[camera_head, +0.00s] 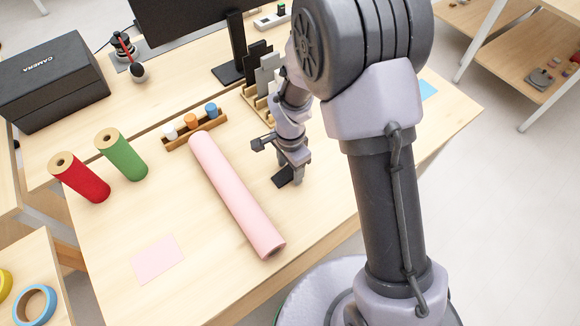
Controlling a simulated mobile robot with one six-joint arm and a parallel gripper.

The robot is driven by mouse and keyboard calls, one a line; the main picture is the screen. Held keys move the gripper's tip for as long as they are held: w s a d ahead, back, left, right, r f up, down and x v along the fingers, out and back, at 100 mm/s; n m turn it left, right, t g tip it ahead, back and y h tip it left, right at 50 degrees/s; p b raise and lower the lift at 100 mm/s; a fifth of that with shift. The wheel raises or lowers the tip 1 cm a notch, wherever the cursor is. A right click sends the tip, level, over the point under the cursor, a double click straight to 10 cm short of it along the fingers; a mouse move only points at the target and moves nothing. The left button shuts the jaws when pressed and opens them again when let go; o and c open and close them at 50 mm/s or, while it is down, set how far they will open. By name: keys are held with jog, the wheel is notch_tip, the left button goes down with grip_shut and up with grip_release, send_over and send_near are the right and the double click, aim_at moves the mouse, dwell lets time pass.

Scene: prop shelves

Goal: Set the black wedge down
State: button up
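A small black wedge (284,177) is low over the wooden table (330,215), right of the pink roll. My gripper (283,163) points down right at it, with one finger beside the wedge's right edge. The fingers are small and partly overlapped in this view, so I cannot tell whether they are closed on the wedge. I also cannot tell whether the wedge touches the table or hangs just above it.
A long pink roll (235,195) lies left of my gripper. A wooden holder (195,132) with small bottles and a rack (262,105) of dark and grey plates stand behind. Red (80,178) and green (122,155) rolls are at left. The table's front right is clear.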

jog(key=shift+r, duration=0.1)
notch_tip(320, 180, up, 11)
jog(key=p, duration=0.5)
notch_tip(320, 180, up, 11)
jog(key=n+t, duration=0.2)
send_over(290, 171)
jog(key=s+d, duration=0.2)
jog(key=d, duration=0.1)
jog(key=s+d+r+n+t+y, duration=0.1)
jog(key=s+d+r+n+t, duration=0.1)
jog(key=s+r, duration=0.4)
jog(key=s+d+r+n+t+y, duration=0.1)
jog(key=s+d+r+n, duration=0.1)
jog(key=s+r, duration=0.4)
jog(key=s+d, duration=0.1)
jog(key=s, duration=0.2)
jog(key=shift+d+n+t, duration=0.25)
jog(key=shift+n+t, duration=0.15)
